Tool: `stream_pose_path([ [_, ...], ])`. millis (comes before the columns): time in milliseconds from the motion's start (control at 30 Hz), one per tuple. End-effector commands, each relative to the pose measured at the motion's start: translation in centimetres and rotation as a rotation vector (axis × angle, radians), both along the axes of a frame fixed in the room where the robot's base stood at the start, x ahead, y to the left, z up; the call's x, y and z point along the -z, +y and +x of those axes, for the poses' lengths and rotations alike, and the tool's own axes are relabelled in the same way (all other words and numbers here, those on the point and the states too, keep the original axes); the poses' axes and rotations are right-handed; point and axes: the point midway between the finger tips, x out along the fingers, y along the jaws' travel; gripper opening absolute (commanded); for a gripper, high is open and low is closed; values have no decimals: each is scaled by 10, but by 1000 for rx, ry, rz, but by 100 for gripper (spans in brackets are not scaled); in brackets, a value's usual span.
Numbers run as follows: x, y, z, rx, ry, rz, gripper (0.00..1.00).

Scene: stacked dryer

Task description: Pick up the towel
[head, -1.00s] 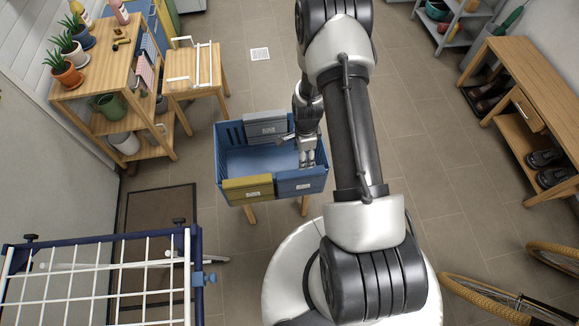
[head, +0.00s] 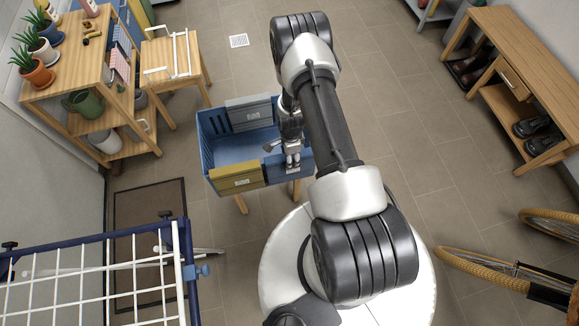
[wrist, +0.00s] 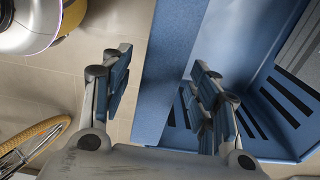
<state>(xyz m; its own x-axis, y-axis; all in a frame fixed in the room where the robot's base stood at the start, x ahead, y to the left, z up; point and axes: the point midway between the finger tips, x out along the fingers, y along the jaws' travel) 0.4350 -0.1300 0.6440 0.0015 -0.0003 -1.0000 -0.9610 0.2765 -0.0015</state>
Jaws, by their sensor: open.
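My gripper (head: 292,160) is over the front right part of a blue crate (head: 206,150), pointing down. In the wrist view my gripper (wrist: 162,80) is open, its two blue-padded fingers apart, with a blue crate wall (wrist: 168,75) showing between and beyond them. No cloth shows between the fingers. The crate's slotted inside shows on the right of that view. A pink and white cloth (head: 121,64), which may be a towel, hangs at the side of the wooden shelf at the back left. I see no towel in the visible part of the crate.
A white-wire rack (head: 100,270) stands front left. A wooden stool (head: 160,62) is behind the crate. A bicycle wheel (head: 485,265) is at right. Floor between is clear.

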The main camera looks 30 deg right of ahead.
Motion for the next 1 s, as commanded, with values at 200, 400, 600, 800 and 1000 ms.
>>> stream_pose_path([
  [200,35,4,-1,-1,3,1,55],
  [400,48,3,0,0,1,1,55],
  [600,47,3,0,0,0,1,52],
  [800,47,3,0,0,1,1,38],
  [1000,47,3,0,0,1,1,25],
])
